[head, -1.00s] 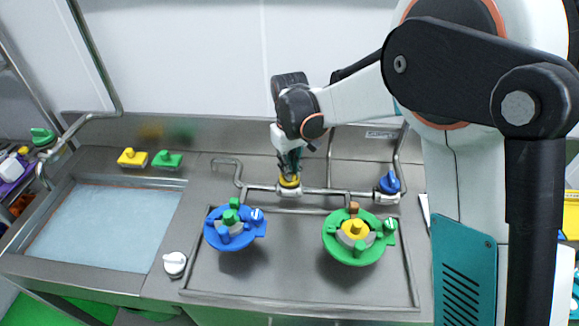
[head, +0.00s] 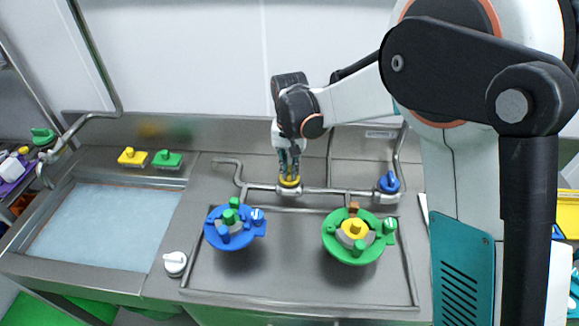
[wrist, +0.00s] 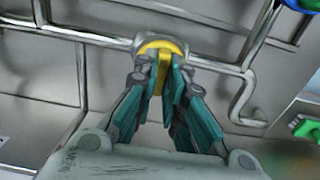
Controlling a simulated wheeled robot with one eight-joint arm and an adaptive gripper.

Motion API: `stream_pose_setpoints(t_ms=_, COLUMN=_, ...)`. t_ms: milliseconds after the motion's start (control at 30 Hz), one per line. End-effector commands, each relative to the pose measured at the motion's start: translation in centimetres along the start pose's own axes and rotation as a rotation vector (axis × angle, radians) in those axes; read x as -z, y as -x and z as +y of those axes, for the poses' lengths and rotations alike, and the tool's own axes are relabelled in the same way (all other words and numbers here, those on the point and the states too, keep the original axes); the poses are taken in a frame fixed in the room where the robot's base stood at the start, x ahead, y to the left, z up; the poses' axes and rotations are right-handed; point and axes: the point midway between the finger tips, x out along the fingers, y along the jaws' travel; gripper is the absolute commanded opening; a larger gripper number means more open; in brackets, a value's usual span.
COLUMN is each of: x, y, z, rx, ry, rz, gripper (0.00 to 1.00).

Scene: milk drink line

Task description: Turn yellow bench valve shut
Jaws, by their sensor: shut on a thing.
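The yellow bench valve (head: 290,183) sits on the metal pipe at the back of the bench. In the wrist view its round yellow cap (wrist: 148,48) and upright grip show. My gripper (head: 289,175) points down on the valve from above. In the wrist view my gripper's teal fingers (wrist: 166,76) are closed on either side of the yellow grip, which runs roughly across the pipe. The fingers hide part of the cap.
A blue valve (head: 389,182) stands on the pipe to the right. A blue round fixture (head: 249,238) and a green one (head: 340,249) stand in front. Yellow (head: 132,157) and green (head: 168,159) blocks lie behind the basin (head: 52,290) at left.

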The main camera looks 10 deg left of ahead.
Motion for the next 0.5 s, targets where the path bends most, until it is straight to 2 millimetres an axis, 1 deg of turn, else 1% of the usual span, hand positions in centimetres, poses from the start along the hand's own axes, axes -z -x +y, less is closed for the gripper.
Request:
stream_pose_setpoints(t_ms=467, x=0.08, y=0.06, z=-0.03, rx=0.001, ry=-0.013, rz=0.002, gripper=0.00)
stream_pose_setpoints(t_ms=500, x=0.08, y=0.06, z=-0.03, rx=0.001, ry=-0.013, rz=0.002, gripper=0.20)
